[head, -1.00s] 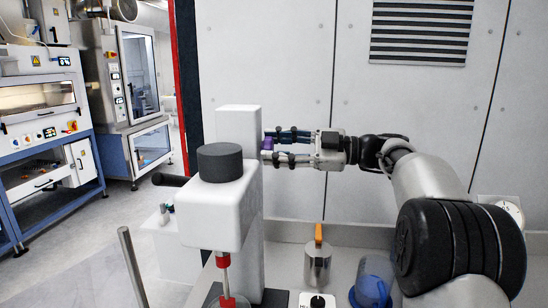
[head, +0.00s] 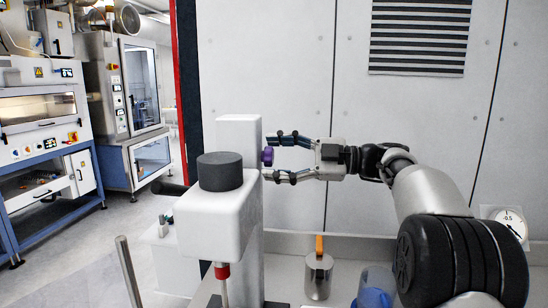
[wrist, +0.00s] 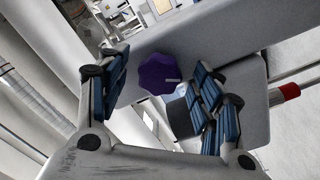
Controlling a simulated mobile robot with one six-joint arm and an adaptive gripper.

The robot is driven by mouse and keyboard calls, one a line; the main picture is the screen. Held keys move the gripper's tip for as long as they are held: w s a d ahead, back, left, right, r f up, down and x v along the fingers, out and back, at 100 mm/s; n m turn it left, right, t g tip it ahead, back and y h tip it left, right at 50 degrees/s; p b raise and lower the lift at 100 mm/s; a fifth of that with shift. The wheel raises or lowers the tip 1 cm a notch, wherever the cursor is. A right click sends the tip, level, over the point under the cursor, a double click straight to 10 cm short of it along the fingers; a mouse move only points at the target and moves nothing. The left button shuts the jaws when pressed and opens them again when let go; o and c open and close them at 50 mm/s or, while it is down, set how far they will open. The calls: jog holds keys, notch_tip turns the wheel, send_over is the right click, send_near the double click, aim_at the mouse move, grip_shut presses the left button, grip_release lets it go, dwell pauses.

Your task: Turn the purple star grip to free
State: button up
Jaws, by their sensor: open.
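The purple star grip (head: 267,156) sticks out from the right side of the white column of a bench machine (head: 240,133). In the wrist view the star grip (wrist: 164,75) shows its lobed face with a small pale mark at its right edge. My gripper (head: 270,156) is open, its two fingers above and below the grip in the head view. In the wrist view my gripper (wrist: 158,85) has one blue-padded finger on each side of the grip, with gaps visible; I see no contact.
A steel canister with an orange handle (head: 318,275) and a blue container (head: 374,287) stand on the bench below my arm. The machine's white head (head: 215,225) with its black cap juts forward left of the grip. A wall stands behind.

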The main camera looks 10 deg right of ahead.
jog(key=v, duration=0.6)
dwell(0.4)
jog(key=shift+c, duration=0.4)
